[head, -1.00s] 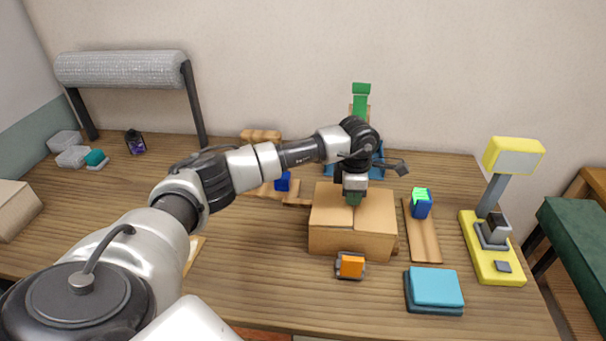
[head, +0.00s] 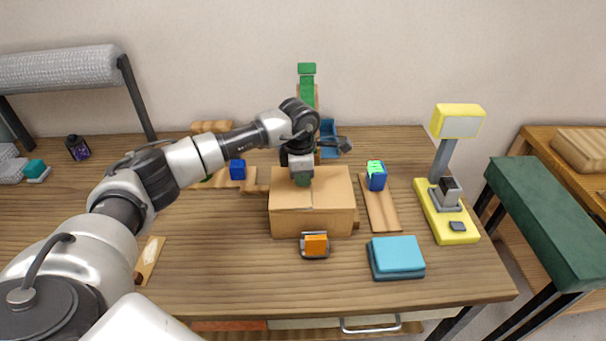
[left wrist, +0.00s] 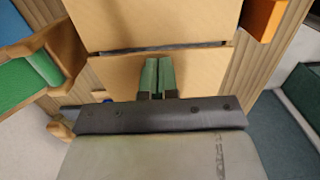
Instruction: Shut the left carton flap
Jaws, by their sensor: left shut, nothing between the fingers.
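The brown carton (head: 340,217) stands on the wooden table. Its left flap (head: 287,199) and right flap (head: 335,184) both lie about flat across the top. In the left wrist view a narrow dark gap runs between the left flap (left wrist: 115,72) and the right flap (left wrist: 150,22). My left gripper (head: 302,181) is shut and empty, pointing down over the left flap. Its green fingers also show in the left wrist view (left wrist: 159,75), close to the gap; whether they touch the cardboard I cannot tell. My right gripper is not in view.
An orange block in a grey holder (head: 315,245) sits before the carton. A blue block (head: 376,178) stands on a wooden board (head: 382,211) at the right. Teal pads (head: 397,254) and a yellow lamp-like device (head: 447,215) stand farther right.

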